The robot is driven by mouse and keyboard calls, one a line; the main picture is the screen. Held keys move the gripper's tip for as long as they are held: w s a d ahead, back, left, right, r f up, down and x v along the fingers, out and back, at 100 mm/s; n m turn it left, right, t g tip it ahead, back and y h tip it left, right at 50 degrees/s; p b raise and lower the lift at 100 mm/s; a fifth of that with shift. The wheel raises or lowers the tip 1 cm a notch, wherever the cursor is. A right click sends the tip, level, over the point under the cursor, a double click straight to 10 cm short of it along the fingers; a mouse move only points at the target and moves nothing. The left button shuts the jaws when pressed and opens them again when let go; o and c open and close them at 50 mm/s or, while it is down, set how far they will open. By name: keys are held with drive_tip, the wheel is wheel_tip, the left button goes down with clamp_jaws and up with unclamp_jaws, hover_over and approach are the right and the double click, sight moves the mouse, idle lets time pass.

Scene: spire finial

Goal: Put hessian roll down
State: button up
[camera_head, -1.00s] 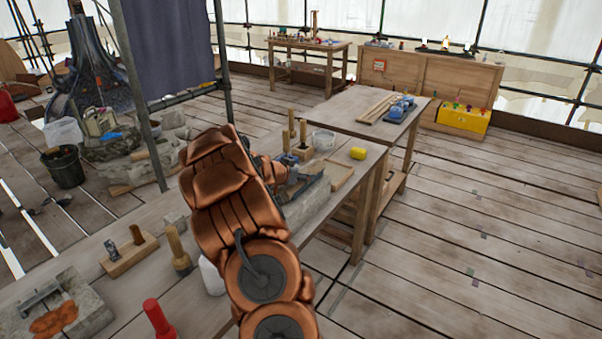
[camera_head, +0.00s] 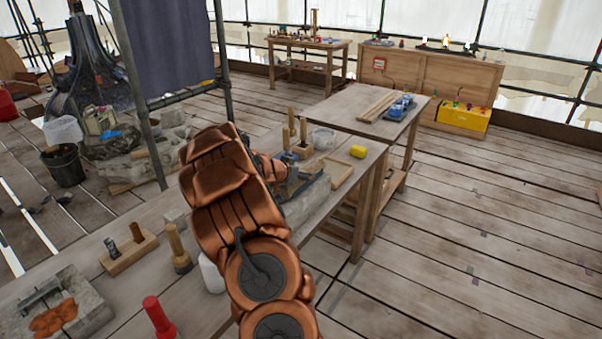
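I cannot make out a hessian roll in the head view; my copper-coloured arm covers part of the long bench. My gripper (camera_head: 297,182) seems to be at the far end of the arm, low over a grey stone block (camera_head: 312,205) on the bench. Its fingers are mostly hidden and blend with dark shapes there, so I cannot tell whether they are open or hold anything.
A second table (camera_head: 345,105) holds planks.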

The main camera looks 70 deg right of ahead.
drive_tip(key=shift+w+a+r+b, duration=0.15)
drive_tip(key=shift+a+r+b, duration=0.1)
drive_tip(key=shift+a+b, duration=0.2)
drive_tip(key=b+v, duration=0.3)
drive_tip(key=v, duration=0.8)
drive_tip(key=shift+b, duration=0.4)
drive_tip(key=s+a+n+y, duration=0.1)
drive_tip(key=a+n+y, duration=0.15)
drive_tip(key=a, duration=0.75)
drive_tip(key=s+a+n+t+y, duration=0.1)
drive_tip(key=a+n, duration=0.2)
drive_tip(key=a, duration=0.7)
drive_tip(key=s+a+n+y, duration=0.1)
drive_tip(key=a+n+y, duration=0.15)
drive_tip(key=a, duration=0.75)
drive_tip(key=s+a+f+n+y, duration=0.1)
drive_tip(key=s+a+n+y, duration=0.1)
drive_tip(key=a, duration=0.6)
drive_tip(key=s+a+f+n+y, duration=0.1)
drive_tip(key=s+a+n+y, duration=0.1)
drive_tip(key=s+a+n, duration=0.3)
drive_tip(key=s+a+f+n+y, duration=0.1)
drive_tip(key=a+n, duration=0.4)
drive_tip(key=a, duration=0.8)
drive_tip(key=shift+s+f+n+y, duration=0.35)
drive_tip(key=shift+s+f, duration=0.3)
drive_tip(key=shift+s, duration=0.55)
